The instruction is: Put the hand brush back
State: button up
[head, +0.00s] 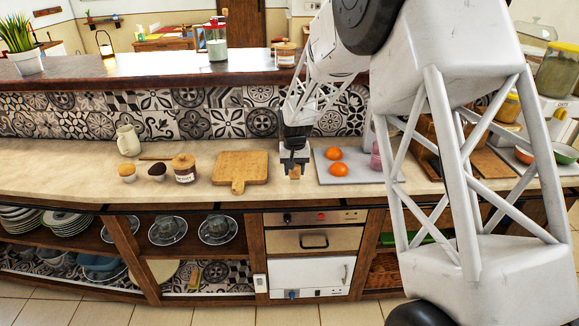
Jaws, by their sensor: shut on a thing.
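My gripper (294,171) is above the front part of the counter, between the cutting board and a grey slab. It points down and is shut on a small tan thing (295,173), which looks like part of the hand brush. Most of it is hidden by the fingers and too small to make out. I cannot tell whether it touches the counter. A small yellowish upright thing (195,279) stands on the lower open shelf at left; I cannot tell what it is.
The cutting board (240,168) lies left of my gripper. Two oranges (338,169) sit on the grey slab (366,173) at right. A lidded jar (184,169), small cups and a white jug (128,140) stand further left. Open shelves below hold plates and bowls.

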jog(key=shift+w+a+f, duration=0.15)
jog(key=shift+w+a, duration=0.05)
jog(key=shift+w, duration=1.15)
jog(key=shift+w+a+f, duration=0.1)
jog(key=shift+w+a, duration=0.1)
jog(key=shift+w, duration=1.1)
jog(key=shift+w+a+f, duration=0.15)
jog(key=shift+w+a, duration=0.05)
jog(key=shift+w, duration=1.15)
jog(key=shift+f, duration=1.75)
jog(key=shift+f, duration=0.15)
jog(key=o, duration=0.8)
jog(key=shift+o, duration=0.2)
jog(key=shift+r, duration=0.2)
